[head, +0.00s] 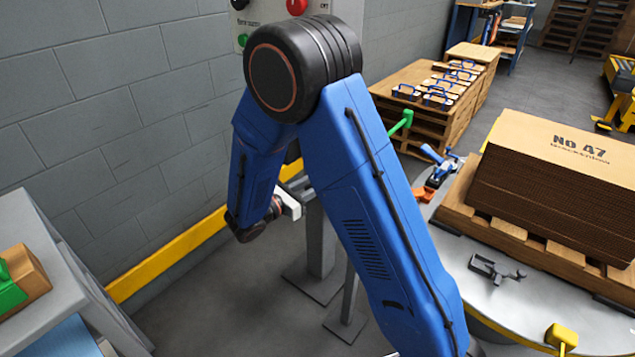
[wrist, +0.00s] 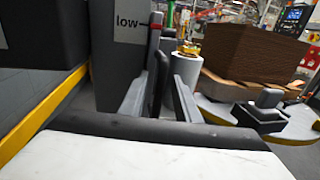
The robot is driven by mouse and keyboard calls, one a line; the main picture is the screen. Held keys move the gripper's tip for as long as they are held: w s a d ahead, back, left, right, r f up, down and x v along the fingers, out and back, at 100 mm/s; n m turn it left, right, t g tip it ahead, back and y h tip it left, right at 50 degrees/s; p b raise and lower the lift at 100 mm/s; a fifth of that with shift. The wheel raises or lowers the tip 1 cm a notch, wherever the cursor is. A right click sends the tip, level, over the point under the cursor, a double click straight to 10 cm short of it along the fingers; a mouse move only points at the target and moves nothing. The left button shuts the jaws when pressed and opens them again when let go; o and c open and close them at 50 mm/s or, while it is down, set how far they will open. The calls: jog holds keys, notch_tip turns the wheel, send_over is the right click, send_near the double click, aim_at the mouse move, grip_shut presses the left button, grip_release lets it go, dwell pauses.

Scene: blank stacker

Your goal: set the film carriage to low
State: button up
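A grey upright panel marked "low" (wrist: 127,22) stands ahead in the wrist view, with a short red mark (wrist: 156,19) beside the word. A white film roll (wrist: 186,68) stands just right of it. My gripper (wrist: 161,78) points toward them, its two grey fingers apart. A dark upright part shows between or just beyond the fingertips; I cannot tell whether they touch it. In the head view my arm hides most of the carriage and the fingers. A grey post (head: 319,240) shows behind my arm.
A cardboard stack (head: 560,180) lies on a wooden pallet on the round grey turntable (head: 520,305), right of my arm. A grey block wall (head: 130,110) with a yellow rail (head: 165,263) runs close on the left. A grey cabinet (head: 55,270) stands at left front.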

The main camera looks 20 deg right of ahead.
jog(key=v, duration=1.7)
jog(key=shift+a, duration=0.25)
jog(key=shift+s+d+r, duration=0.1)
jog(key=shift+d, duration=0.05)
jog(key=s+d+r+m+g+y, duration=0.3)
jog(key=s+d+m+g, duration=0.15)
jog(key=d, duration=0.45)
jog(key=s+d+r+m+g+y, duration=0.3)
jog(key=s+d+r+m, duration=0.15)
jog(key=d, duration=0.45)
jog(key=s+d+r+m+t+y, duration=0.2)
jog(key=s+m+y, duration=0.3)
jog(key=s+m, duration=0.2)
jog(key=s+d+r+m+t+y, duration=0.2)
jog(key=s+m+y, duration=0.3)
jog(key=s, duration=0.5)
jog(key=shift+d+r+m+t, duration=0.2)
jog(key=shift+d+m+t, duration=0.15)
jog(key=shift+m, duration=0.65)
